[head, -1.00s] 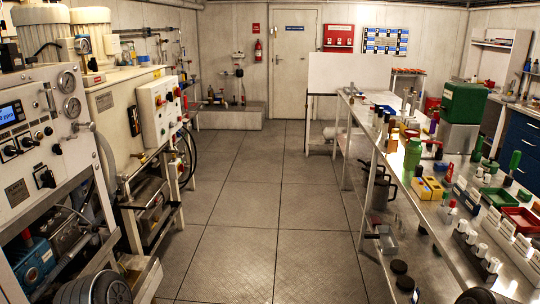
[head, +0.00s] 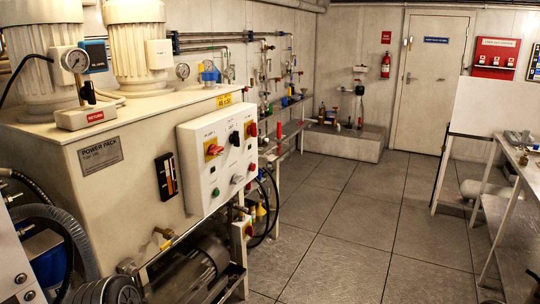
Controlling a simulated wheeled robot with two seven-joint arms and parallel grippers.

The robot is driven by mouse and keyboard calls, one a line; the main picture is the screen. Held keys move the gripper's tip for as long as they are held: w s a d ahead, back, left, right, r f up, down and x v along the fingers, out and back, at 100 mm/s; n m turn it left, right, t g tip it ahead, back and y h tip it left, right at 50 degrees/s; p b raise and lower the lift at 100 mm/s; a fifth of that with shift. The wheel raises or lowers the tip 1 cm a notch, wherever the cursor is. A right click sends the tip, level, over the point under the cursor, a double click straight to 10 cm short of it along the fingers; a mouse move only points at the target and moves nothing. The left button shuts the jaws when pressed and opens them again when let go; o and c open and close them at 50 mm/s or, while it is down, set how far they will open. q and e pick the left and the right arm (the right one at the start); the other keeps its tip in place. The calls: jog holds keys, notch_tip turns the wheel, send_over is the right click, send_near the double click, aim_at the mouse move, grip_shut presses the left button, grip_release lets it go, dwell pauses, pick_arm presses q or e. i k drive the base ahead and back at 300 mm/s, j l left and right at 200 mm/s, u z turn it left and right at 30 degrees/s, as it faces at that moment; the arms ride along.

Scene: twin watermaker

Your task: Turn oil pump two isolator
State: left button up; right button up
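A white control box (head: 217,154) is fixed on the side of the cream power pack (head: 100,150). A red rotary isolator handle on a yellow plate (head: 214,150) is on its left part, under a small label that seems to read pump 1. The exact handle angles are hard to tell. Neither of my grippers is in view, and nothing touches the box.
Two large pale motors (head: 138,45) and gauges stand on top of the power pack. Piping, hoses and a lower pump (head: 190,270) are below and behind the box. The tiled floor (head: 340,230) right of it is open. A bench (head: 515,160) stands at the far right.

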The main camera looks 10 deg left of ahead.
aim_at(252, 127)
jog(key=i+u, duration=0.3)
jog(key=i, duration=0.55)
jog(key=i+l, duration=0.15)
jog(key=l, duration=0.2)
jog(key=i+l, duration=0.2)
jog(key=l, duration=0.15)
jog(key=i+l, duration=0.15)
jog(key=l, duration=0.15)
jog(key=i+l+u, duration=0.1)
jog(key=l, duration=0.25)
jog(key=i+l, duration=0.2)
jog(key=l, duration=0.15)
jog(key=i+l, duration=0.2)
jog(key=l, duration=0.15)
jog(key=i+l, duration=0.15)
jog(key=l, duration=0.2)
jog(key=i+l, duration=0.15)
jog(key=l, duration=0.2)
jog(key=u, duration=0.05)
